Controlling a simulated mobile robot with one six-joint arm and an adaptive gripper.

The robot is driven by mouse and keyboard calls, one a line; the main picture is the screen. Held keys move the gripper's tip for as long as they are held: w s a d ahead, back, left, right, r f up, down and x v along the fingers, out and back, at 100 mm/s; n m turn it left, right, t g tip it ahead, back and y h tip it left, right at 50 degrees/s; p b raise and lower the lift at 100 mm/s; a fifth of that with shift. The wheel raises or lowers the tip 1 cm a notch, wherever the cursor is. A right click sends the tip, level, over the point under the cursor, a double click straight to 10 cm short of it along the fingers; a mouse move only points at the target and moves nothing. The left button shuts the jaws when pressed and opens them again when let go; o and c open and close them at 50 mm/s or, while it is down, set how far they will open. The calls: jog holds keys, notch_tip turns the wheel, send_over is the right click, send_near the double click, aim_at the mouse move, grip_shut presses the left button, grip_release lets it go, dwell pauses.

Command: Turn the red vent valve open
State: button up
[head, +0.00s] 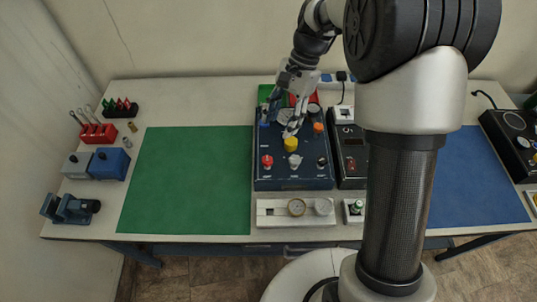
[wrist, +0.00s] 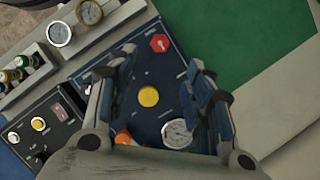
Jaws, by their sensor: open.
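The red vent valve, a red knob (head: 267,161), sits at the front left of the dark blue panel (head: 308,181). In the wrist view the red knob (wrist: 160,43) appears at the top, as a hexagon with a pale mark. My gripper (head: 281,117) is open and empty over the back part of the panel, behind the red knob. In the wrist view the yellow knob (wrist: 148,97) shows between the spread fingers of my gripper (wrist: 160,62). The red knob is clear of both fingers.
A grey knob (head: 293,160) stands right of the red one. An orange knob (head: 318,128) and a white gauge (wrist: 177,133) are also on the panel. A second black box (head: 351,160) adjoins on the right. The green mat (head: 185,180) to the left is bare.

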aim_at(267, 159)
jog(key=b+x, duration=0.3)
jog(key=x, duration=0.9)
jog(key=shift+f, duration=0.3)
jog(key=shift+c, duration=0.4)
jog(key=c, duration=1)
